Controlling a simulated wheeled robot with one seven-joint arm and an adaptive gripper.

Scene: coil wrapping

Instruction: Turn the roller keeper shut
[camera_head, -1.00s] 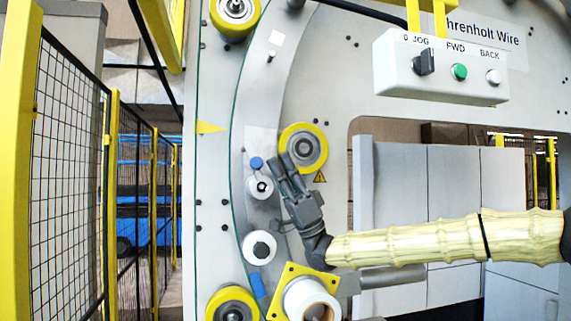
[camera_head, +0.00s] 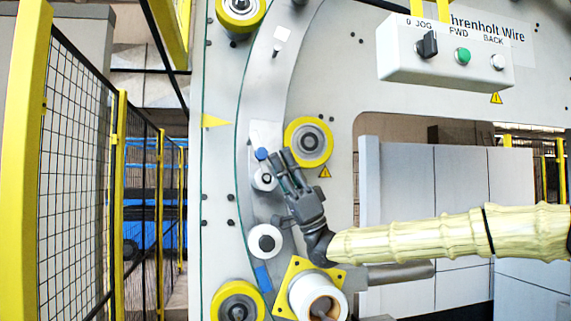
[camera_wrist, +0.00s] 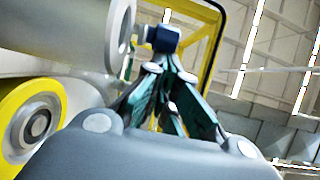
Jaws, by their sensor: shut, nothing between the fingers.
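The roller keeper, with a blue knob (camera_head: 262,154), sits on the curved grey rail just above a small white roller (camera_head: 265,179). The blue knob (camera_wrist: 162,38) also shows in the wrist view, just beyond my fingertips. My gripper (camera_head: 281,156) is to the right of the knob, its fingertips pointing up and left close to it. In the wrist view my gripper (camera_wrist: 162,68) has its fingers meeting near the tips, with nothing seen between them. I cannot tell whether the tips touch the knob. My fingers partly cover the right side of the white roller.
A yellow-rimmed roller (camera_head: 309,142) is just right of my fingers. Below are another white roller (camera_head: 264,243), a blue piece (camera_head: 262,277) and a yellow flanged spool (camera_head: 291,271). A control box (camera_head: 445,56) hangs upper right. Mesh fencing (camera_head: 78,160) stands at the left.

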